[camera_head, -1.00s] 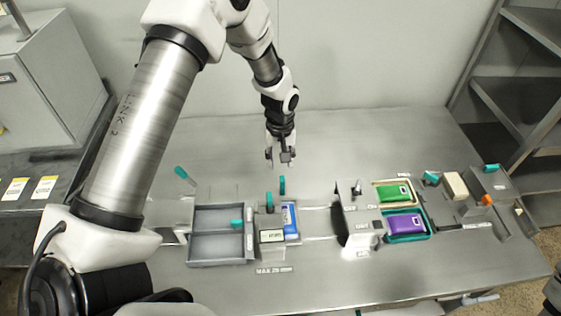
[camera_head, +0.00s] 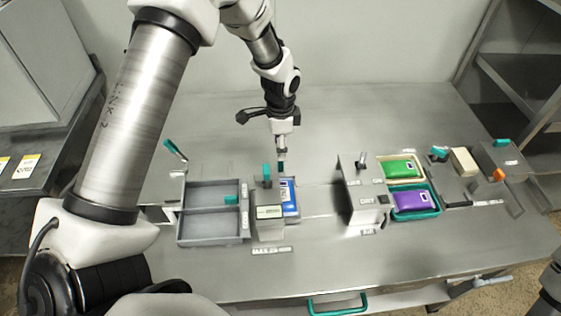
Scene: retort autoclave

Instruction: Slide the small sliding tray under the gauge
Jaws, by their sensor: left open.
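The gauge (camera_head: 269,213) is a grey block with a small display and a teal-topped lever, standing mid-table. A label in front of it reads about "MAX 28 mm". A blue pouch (camera_head: 289,194) lies close against the gauge's right side, apparently on the small sliding tray, which is mostly hidden under it. A teal upright handle stood behind the pouch earlier; my left gripper now covers most of that spot. My left gripper (camera_head: 281,152) points down just behind the pouch, open. Whether its fingers touch the handle cannot be told. My right gripper is out of view.
A two-compartment grey bin (camera_head: 209,211) stands left of the gauge. To the right are a grey upright station (camera_head: 359,197), a green pouch (camera_head: 400,168), a purple pouch (camera_head: 415,202) and blocks with levers. The table's back strip is clear.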

